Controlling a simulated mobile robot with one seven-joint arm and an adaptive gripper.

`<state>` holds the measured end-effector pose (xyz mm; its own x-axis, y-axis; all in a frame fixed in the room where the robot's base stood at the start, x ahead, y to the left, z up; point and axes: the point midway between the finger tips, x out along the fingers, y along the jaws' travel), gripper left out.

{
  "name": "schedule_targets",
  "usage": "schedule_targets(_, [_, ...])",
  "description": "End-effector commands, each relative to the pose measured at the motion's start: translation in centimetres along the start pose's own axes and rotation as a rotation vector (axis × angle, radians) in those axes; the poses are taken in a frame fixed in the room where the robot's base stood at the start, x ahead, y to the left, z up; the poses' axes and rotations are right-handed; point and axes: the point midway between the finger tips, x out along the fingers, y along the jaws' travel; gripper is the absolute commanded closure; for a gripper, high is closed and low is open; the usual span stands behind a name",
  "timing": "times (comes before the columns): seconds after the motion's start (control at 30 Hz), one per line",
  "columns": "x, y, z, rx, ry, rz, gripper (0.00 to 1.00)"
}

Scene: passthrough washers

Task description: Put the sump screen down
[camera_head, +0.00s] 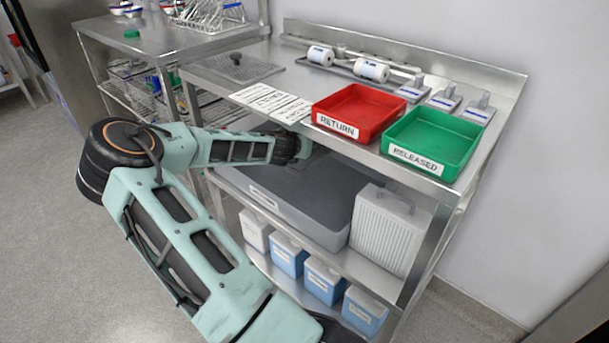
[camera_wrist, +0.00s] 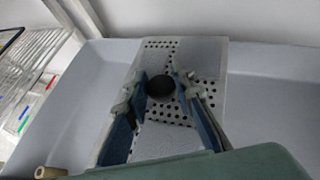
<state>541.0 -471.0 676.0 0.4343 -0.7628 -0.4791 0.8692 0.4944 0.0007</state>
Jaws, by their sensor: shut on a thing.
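The sump screen (camera_wrist: 200,55) is a pale, perforated rectangular plate with a round dark knob (camera_wrist: 161,88). In the wrist view it lies lengthwise over the inside of a grey tub (camera_wrist: 268,85). My gripper (camera_wrist: 160,78) is shut on the knob, one finger on each side. I cannot tell whether the screen touches the tub floor or hangs just above it. In the head view my arm reaches under the worktop toward the grey tub (camera_head: 290,203) on the middle shelf; the screen and fingertips are hidden there.
A white ribbed box (camera_head: 388,232) stands right of the tub. Blue-and-white containers (camera_head: 323,279) fill the lower shelf.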

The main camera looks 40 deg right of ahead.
Motion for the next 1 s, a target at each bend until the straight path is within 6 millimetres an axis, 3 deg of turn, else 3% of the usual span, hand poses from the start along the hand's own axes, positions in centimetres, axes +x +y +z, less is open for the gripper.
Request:
schedule_targets(0.1, [0.5, -0.5, -0.4, 0.015, 0.0, -0.03, 1.0])
schedule_targets(0.4, [3.0, -0.7, -4.8, 0.018, -0.001, -0.036, 1.0])
schedule_targets(0.6, [3.6, -0.6, -5.9, 0.018, -0.001, -0.035, 1.0])
schedule_targets(0.8, [4.9, -0.6, -8.5, 0.016, 0.0, -0.035, 1.0])
schedule_targets(1.0, [5.0, -0.6, -8.6, 0.018, -0.001, -0.034, 1.0])
